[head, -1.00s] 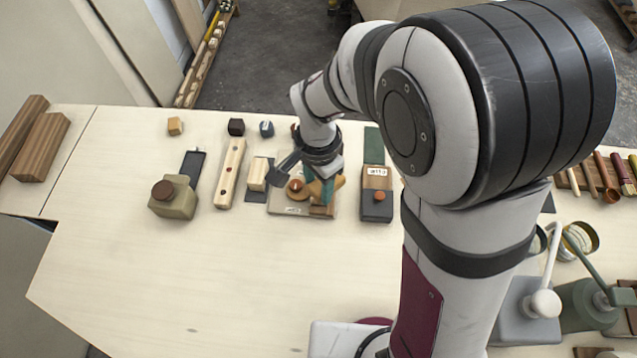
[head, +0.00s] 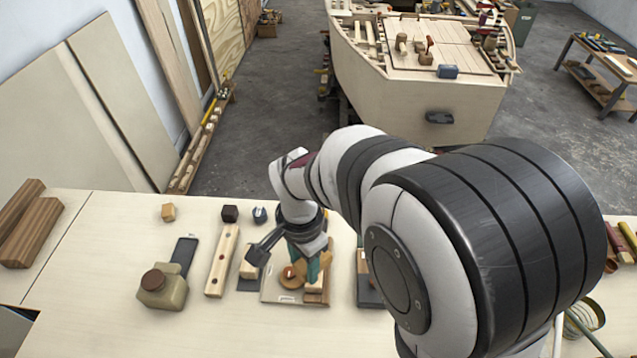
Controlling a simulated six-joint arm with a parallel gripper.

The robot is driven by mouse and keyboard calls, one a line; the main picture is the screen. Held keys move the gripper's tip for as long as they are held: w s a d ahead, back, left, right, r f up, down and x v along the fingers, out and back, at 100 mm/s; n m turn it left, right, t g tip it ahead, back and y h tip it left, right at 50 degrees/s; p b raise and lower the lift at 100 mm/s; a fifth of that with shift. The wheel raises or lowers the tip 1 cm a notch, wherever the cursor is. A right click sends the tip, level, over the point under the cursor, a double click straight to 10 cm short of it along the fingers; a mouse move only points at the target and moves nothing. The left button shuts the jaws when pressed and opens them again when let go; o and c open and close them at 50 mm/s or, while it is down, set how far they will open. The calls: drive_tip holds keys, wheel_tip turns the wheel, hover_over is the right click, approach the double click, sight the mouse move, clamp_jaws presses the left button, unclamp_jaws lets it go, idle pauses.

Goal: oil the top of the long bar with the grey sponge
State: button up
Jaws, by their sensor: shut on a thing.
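My gripper (head: 312,272) points down over a small board (head: 280,297) bearing a round brown knob (head: 290,275) and wooden blocks. Its teal fingers are shut on an orange-tan piece (head: 299,267), partly hidden by the fingers. I cannot tell whether that piece touches the board. I cannot pick out the grey sponge for sure; a dark grey flat piece (head: 184,250) lies left of the bar.
Brown timbers (head: 34,232) lie at far left. My arm hides much of the right side. The front left of the bench (head: 90,300) is clear.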

drive_tip(key=shift+f, duration=3.3)
drive_tip(key=shift+w+f, duration=0.35)
drive_tip(key=shift+f, duration=0.35)
clamp_jaws()
drive_tip(key=shift+w, duration=3.95)
drive_tip(key=shift+s, duration=4.2)
drive_tip(key=shift+s+r, duration=0.15)
drive_tip(key=shift+r, duration=3.9)
